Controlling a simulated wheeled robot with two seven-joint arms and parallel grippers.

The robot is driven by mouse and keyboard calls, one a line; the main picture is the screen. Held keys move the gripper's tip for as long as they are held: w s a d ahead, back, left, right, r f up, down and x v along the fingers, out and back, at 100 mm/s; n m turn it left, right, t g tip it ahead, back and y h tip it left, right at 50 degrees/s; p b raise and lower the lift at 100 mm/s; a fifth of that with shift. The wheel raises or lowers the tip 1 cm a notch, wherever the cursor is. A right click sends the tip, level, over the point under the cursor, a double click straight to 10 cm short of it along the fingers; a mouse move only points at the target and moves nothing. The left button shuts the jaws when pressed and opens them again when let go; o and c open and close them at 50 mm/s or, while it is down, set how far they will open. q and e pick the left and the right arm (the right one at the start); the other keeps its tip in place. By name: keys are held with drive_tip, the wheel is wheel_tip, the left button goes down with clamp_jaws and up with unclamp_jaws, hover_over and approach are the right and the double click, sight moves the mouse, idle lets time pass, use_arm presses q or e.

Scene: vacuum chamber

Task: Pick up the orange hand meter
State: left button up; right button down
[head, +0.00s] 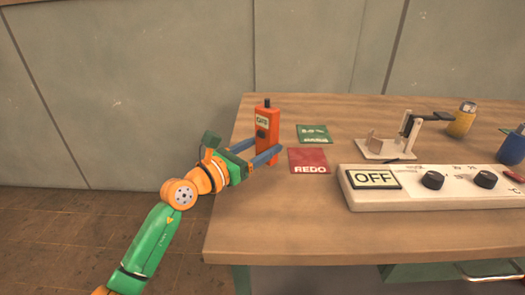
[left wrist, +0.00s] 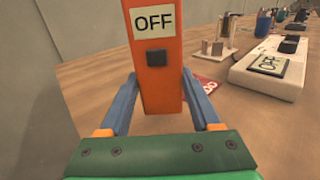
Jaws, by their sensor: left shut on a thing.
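The orange hand meter (head: 267,122) stands upright near the left end of the wooden table, with a black knob on top. In the left wrist view the hand meter (left wrist: 161,85) fills the middle, with an OFF label and a dark square button below it. My left gripper (head: 267,146) is shut on the meter, with its blue fingers on either side of the lower body. In the left wrist view the gripper (left wrist: 160,76) also flanks it. Whether its base is clear of the table cannot be told. My right gripper is not in view.
A green card (head: 314,133) and a red REDO card (head: 308,161) lie right of the meter. A white panel (head: 440,198) with an OFF sign and black knobs is at front right. Behind are a small white stand (head: 386,150), a yellow container (head: 460,121) and a blue cup (head: 511,149).

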use_arm(q)
drive_tip(key=s+r+p, duration=0.2)
drive_tip(key=s+r, duration=0.8)
drive_tip(key=s, duration=0.4)
drive_tip(key=shift+d+r, duration=0.15)
drive_tip(key=shift+r, duration=0.05)
